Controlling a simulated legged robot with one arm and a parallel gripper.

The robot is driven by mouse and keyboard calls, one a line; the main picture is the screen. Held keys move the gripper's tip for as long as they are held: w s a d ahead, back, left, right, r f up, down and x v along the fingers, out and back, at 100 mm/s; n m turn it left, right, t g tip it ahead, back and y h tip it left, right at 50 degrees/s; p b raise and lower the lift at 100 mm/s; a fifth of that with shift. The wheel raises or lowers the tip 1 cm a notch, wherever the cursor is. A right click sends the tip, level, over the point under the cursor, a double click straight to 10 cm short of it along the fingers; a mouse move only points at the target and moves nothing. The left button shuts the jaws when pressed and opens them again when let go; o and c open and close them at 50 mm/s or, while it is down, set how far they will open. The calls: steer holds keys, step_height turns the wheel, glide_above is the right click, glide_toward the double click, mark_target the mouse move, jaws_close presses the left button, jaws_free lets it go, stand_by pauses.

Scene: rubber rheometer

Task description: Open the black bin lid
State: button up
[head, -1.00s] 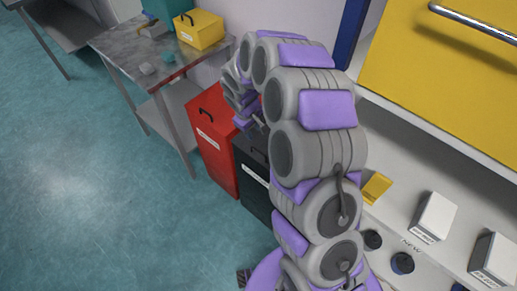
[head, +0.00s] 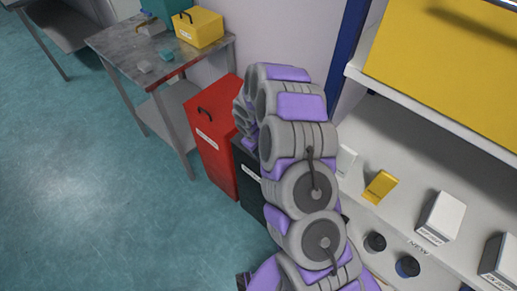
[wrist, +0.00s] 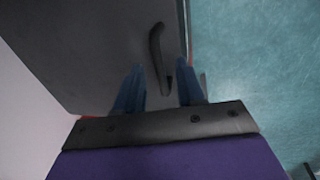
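The black bin (head: 250,188) stands on the floor beside the red bin, mostly covered by my arm in the head view. In the wrist view its dark lid (wrist: 85,45) fills the upper left, with a curved black handle (wrist: 156,48) on it. My gripper (wrist: 161,68) is open, its two blue fingers apart on either side of the handle's near end. I cannot tell whether the fingers touch the handle or the lid. In the head view the fingertips are hidden behind my arm. The lid looks shut in the wrist view.
The red bin (head: 213,150) stands directly left of the black bin. A metal table (head: 112,45) with a yellow box (head: 199,28) is behind. White shelving (head: 400,205) with boxes and jars is close on the right. The teal floor (head: 80,190) at left is clear.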

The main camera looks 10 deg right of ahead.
jaws_close()
stand_by(0.4)
stand_by(0.4)
